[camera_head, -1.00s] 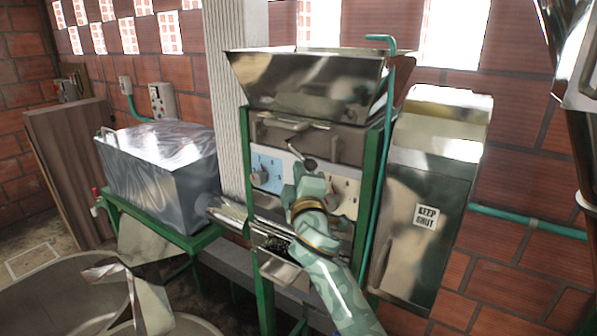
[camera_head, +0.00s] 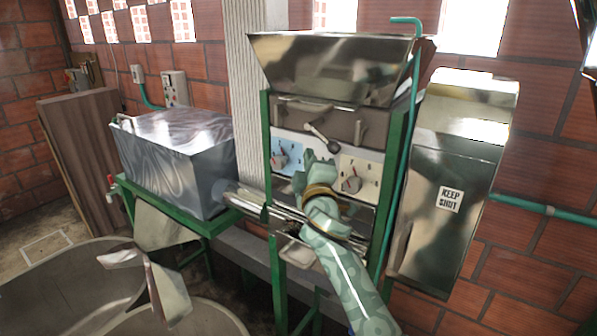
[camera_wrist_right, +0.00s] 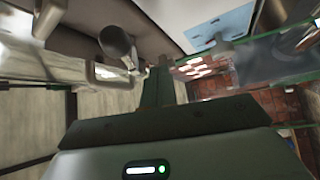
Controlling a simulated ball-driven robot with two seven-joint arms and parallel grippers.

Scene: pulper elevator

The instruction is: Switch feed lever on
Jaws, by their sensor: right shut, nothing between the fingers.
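The feed lever (camera_head: 320,136) is a metal rod with a dark ball knob, on the front of the machine below the steel hopper. It slants down to the right. The knob also shows large in the right wrist view (camera_wrist_right: 115,42). My right gripper (camera_head: 311,160) is shut and empty, just below and left of the knob; the head view does not show clearly whether they touch. Its green arm hides part of the machine's lower front. My left gripper is not in view.
A blue dial panel (camera_head: 286,157) and a cream dial panel (camera_head: 360,178) flank my right gripper. The steel hopper (camera_head: 330,70) is above. A chute marked "KEEP SHUT" (camera_head: 445,235) stands right, a metal box (camera_head: 175,155) left. Green posts (camera_head: 277,255) frame the machine.

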